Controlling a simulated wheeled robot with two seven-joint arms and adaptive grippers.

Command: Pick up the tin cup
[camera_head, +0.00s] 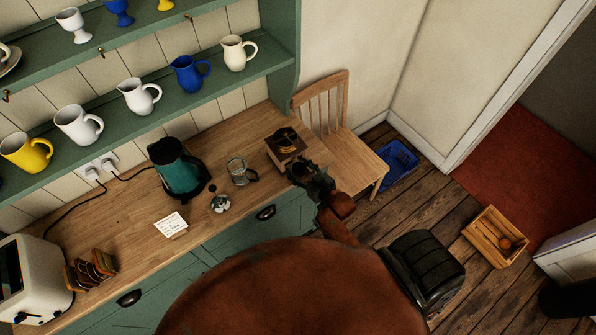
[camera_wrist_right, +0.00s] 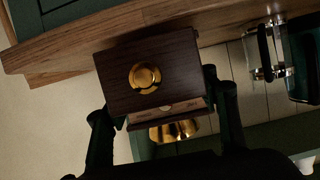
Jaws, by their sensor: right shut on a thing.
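My right gripper (camera_head: 304,172) is at the right end of the wooden counter, shut on a dark wooden coffee grinder (camera_head: 284,150) with brass on top. In the right wrist view the gripper's dark fingers (camera_wrist_right: 165,108) stand on both sides of the grinder's box (camera_wrist_right: 175,68), which has a round brass knob and a brass bowl. I cannot tell whether the grinder is clear of the counter. My left gripper is not in view.
A wooden chair (camera_head: 350,160) is close on the right. Mugs and jugs line the shelf (camera_head: 110,119) above.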

